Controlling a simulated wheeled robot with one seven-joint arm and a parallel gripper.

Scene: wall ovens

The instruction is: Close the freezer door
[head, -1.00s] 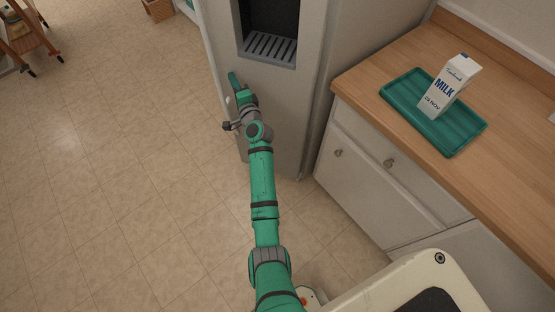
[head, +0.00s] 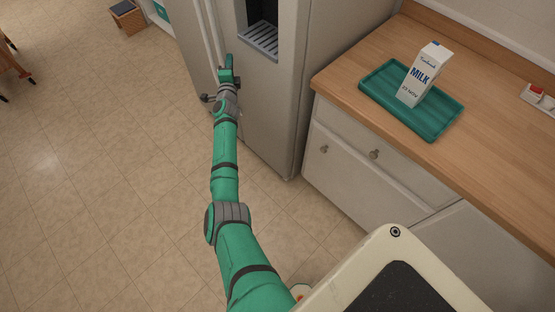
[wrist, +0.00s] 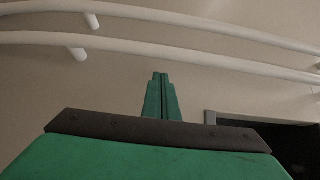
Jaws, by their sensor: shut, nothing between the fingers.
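The grey freezer door (head: 272,105), with a dark dispenser recess (head: 262,38), stands at the top middle of the head view. I see no clear gap along its right edge, but its left edge is partly behind my arm. Two long pale handles (head: 212,40) run up beside the recess; in the wrist view they cross the top as white bars (wrist: 190,48). My gripper (head: 229,60) is shut and empty, pointing at the door front near the handles. In the wrist view its fingers (wrist: 160,80) are together below the bars; I cannot tell whether they touch the door.
A wooden counter (head: 480,140) with white drawers (head: 350,150) stands to the right. On it are a green tray (head: 440,125) bearing a milk carton (head: 424,75), and a small red-and-white item (head: 538,92). The tiled floor (head: 90,170) at left is open. A wooden stool (head: 127,18) stands far back.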

